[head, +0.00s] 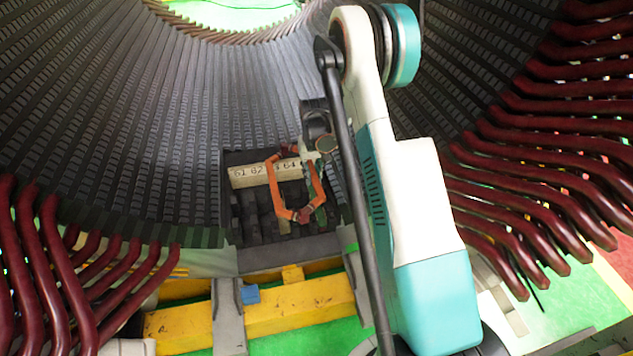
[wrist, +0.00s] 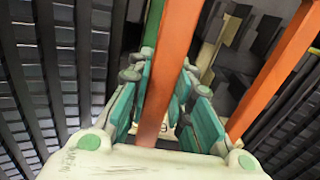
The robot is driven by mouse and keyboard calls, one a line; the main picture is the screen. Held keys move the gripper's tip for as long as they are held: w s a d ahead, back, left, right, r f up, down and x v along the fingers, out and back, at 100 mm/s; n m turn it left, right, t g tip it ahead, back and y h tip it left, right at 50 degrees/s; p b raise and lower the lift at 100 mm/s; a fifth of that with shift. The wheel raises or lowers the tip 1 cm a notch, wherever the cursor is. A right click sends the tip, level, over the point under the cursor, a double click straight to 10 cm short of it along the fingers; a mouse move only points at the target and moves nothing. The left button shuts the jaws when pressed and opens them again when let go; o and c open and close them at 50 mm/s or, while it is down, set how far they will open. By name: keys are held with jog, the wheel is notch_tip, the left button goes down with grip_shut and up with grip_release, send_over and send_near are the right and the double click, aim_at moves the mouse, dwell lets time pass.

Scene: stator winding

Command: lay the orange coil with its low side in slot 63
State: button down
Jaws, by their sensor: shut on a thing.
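The orange coil (head: 275,190) is an open six-sided loop. It hangs in front of the stator's inner wall, below the end of my arm. My gripper (head: 314,150) is at the coil's upper right in the head view. In the wrist view my gripper (wrist: 163,85) has its teal fingers closed on both sides of one straight orange coil side (wrist: 170,65). The other coil side (wrist: 270,85) runs free at the right. A pale numbered strip (head: 250,175) lies behind the coil; 61 and 64 seem readable, and the coil covers part of it. Slot 63 cannot be made out.
Dark slotted stator walls (head: 120,120) curve around the work spot. Dark red coils (head: 560,160) stick out at the right, and more red coils (head: 60,270) at the lower left. A yellow beam (head: 270,318) with a small blue block (head: 251,294) lies below.

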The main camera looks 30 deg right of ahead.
jog(key=d+f, duration=0.1)
jog(key=f, duration=0.1)
jog(key=shift+w+d+f, duration=0.15)
jog(key=shift+d+f, duration=0.2)
jog(key=shift+d, duration=0.05)
jog(key=shift+f+b, duration=1.45)
jog(key=shift+f, duration=1.3)
jog(key=shift+f, duration=0.3)
jog(key=shift+f+b, duration=0.35)
jog(key=shift+b, duration=0.1)
jog(key=shift+f+b, duration=0.4)
jog(key=shift+f, duration=0.15)
jog(key=shift+f, duration=0.7)
jog(key=shift+f, duration=0.35)
jog(key=shift+a+f, duration=0.1)
jog(key=shift+f, duration=0.7)
jog(key=shift+s+a+f, duration=0.1)
jog(key=shift+s+f, duration=0.25)
jog(key=shift+f, duration=0.1)
